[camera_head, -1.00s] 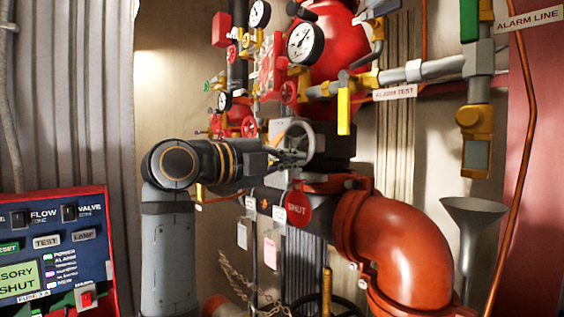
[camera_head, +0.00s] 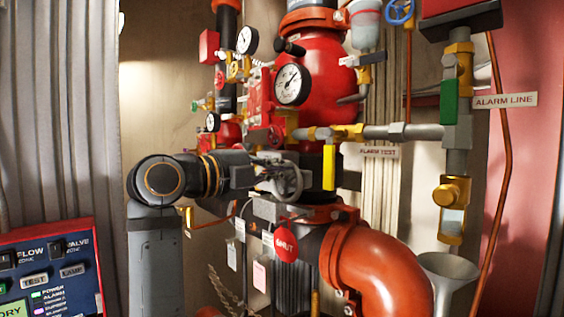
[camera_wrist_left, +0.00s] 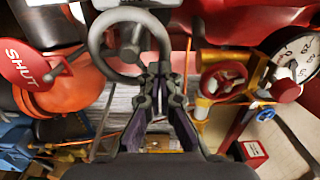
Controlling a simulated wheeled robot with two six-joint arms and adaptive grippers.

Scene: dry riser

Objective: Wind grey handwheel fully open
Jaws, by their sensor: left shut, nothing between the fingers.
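The grey handwheel (camera_head: 294,183) is on the valve body in the middle of the head view, above a round red SHUT sign (camera_head: 286,241). In the left wrist view its grey rim (camera_wrist_left: 106,68) and hub fill the upper left. My left gripper (camera_head: 272,172) reaches in from the left, right at the wheel, and covers part of it. In the left wrist view the left gripper (camera_wrist_left: 162,72) is shut and empty, its tips close to the lower right of the rim. I cannot tell whether they touch it. My right gripper is not in view.
A large orange-red elbow pipe (camera_head: 375,268) stands right of and below the wheel. A pressure gauge (camera_head: 292,85) and yellow-handled valves sit above it. A blue-and-red control panel (camera_head: 48,265) is at lower left. A small red handwheel (camera_wrist_left: 222,80) is right of my fingers.

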